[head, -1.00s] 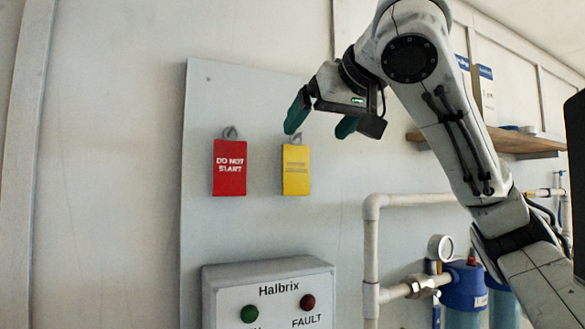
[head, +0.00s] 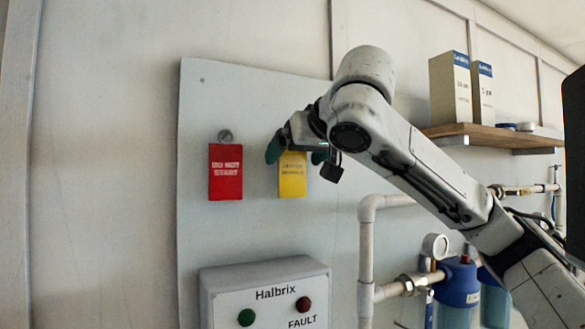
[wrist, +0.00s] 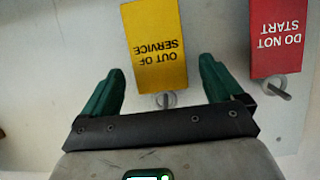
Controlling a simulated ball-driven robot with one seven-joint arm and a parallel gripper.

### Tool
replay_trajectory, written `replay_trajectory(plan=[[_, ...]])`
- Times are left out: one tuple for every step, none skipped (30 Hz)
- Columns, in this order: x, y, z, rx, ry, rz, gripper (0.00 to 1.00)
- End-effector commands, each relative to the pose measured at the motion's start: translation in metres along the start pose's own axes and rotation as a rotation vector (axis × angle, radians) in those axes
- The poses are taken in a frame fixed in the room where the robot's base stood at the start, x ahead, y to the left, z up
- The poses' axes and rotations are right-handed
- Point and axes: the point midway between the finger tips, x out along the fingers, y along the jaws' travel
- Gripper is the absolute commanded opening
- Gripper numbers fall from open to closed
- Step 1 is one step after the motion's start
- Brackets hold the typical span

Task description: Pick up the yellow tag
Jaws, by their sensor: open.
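The yellow tag (head: 292,177) hangs on the grey panel, right of the red tag (head: 225,172). In the wrist view the yellow tag (wrist: 155,42) reads "OUT OF SERVICE" upside down and hangs from a grey hook (wrist: 166,100). My gripper (head: 296,156) is open at the tag's top end and hides its hook in the head view. In the wrist view my gripper's green fingers (wrist: 160,78) lie on either side of the tag's hook end, with gaps on both sides. I cannot tell whether they reach the tag in depth.
The red "DO NOT START" tag (wrist: 280,38) hangs close beside one finger on its own hook. Below is a Halbrix control box (head: 265,290) with green and red buttons. A white pipe (head: 367,250) runs right of it. A shelf with boxes (head: 490,135) is at right.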

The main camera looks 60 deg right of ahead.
Motion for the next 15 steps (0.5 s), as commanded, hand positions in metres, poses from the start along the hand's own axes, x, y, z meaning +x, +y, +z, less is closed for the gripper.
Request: replay_trajectory(plan=[[0.0000,0.0000,0.0002,0.000,0.000,0.000,0.94],[-0.0001,0.0000,0.0001,0.000,0.000,0.000,0.93],[-0.0002,0.0000,0.0001,0.000,0.000,0.000,0.89],[-0.0002,0.0000,0.0001,0.000,0.000,0.000,0.86],[-0.0002,0.0000,0.0001,0.000,0.000,0.000,0.83],[-0.0003,0.0000,0.0001,0.000,0.000,0.000,0.79],[-0.0003,0.0000,0.0000,0.000,0.000,0.000,0.76],[-0.0003,0.0000,0.0000,0.000,0.000,0.000,0.73],[-0.0004,0.0000,0.0000,0.000,0.000,0.000,0.70],[-0.0004,0.0000,0.0000,0.000,0.000,0.000,0.67],[-0.0004,0.0000,0.0000,0.000,0.000,0.000,0.64],[-0.0004,0.0000,0.0000,0.000,0.000,0.000,0.60],[-0.0005,0.0000,0.0000,0.000,0.000,0.000,0.57],[-0.0005,0.0000,0.0000,0.000,0.000,0.000,0.54],[-0.0005,0.0000,-0.0001,0.000,0.000,0.000,0.51]])
